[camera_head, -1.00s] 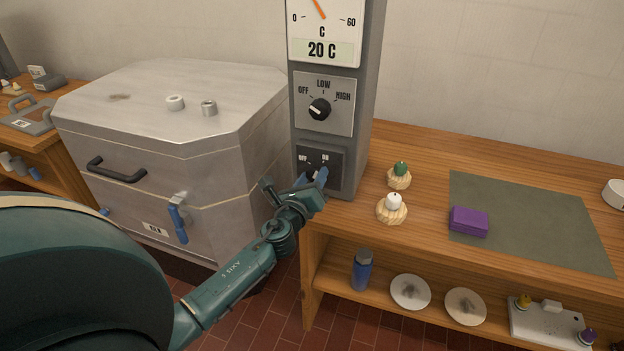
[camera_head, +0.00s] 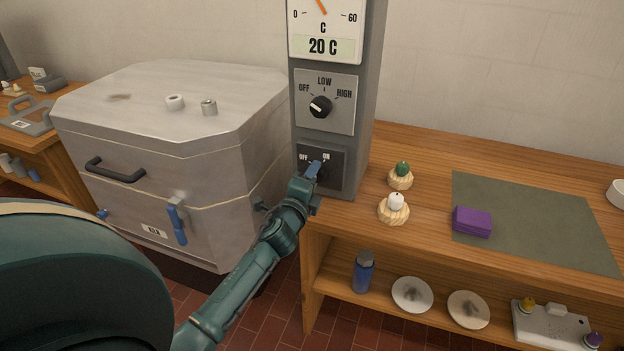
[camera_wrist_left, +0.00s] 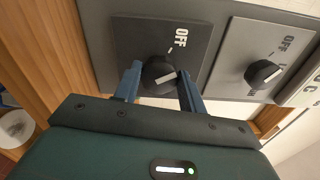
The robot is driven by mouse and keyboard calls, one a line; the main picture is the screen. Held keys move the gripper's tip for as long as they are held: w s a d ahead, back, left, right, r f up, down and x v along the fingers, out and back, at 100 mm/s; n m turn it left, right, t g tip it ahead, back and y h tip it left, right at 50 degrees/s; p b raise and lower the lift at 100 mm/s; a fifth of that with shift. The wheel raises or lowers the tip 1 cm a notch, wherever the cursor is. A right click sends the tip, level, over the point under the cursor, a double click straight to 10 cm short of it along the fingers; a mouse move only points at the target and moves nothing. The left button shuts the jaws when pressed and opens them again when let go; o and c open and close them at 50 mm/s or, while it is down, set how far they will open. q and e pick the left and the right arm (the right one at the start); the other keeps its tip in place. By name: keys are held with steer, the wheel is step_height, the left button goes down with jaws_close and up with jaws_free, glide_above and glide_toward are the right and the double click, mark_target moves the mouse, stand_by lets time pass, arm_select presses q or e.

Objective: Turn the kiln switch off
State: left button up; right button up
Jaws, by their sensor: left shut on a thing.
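The kiln switch is a black knob (camera_wrist_left: 158,73) with a white line, on a dark panel (camera_wrist_left: 122,40) marked OFF and ON. In the head view this panel (camera_head: 338,186) is low on the grey column. My left gripper (camera_head: 315,170) is at the knob, covering most of it there. In the left wrist view its two blue fingers (camera_wrist_left: 160,80) are shut on the knob, one on each side. The ON mark is hidden there. My right gripper is not in view.
A second knob (camera_head: 320,107), marked OFF, LOW and HIGH, is above the switch, under a gauge reading 20 C. The kiln (camera_head: 180,130) stands close on the left. A wooden bench (camera_head: 430,165) on the right holds two candles, a purple block (camera_head: 472,221) and a mat.

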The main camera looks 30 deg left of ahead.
arm_select(q)
steer(key=shift+f+n, duration=0.1)
steer(key=shift+n, duration=3.2)
steer(key=shift+p, duration=0.3)
steer(key=o, duration=1)
steer(key=v, duration=1.3)
steer(key=shift+s+b, duration=0.1)
steer(key=shift+b, duration=0.2)
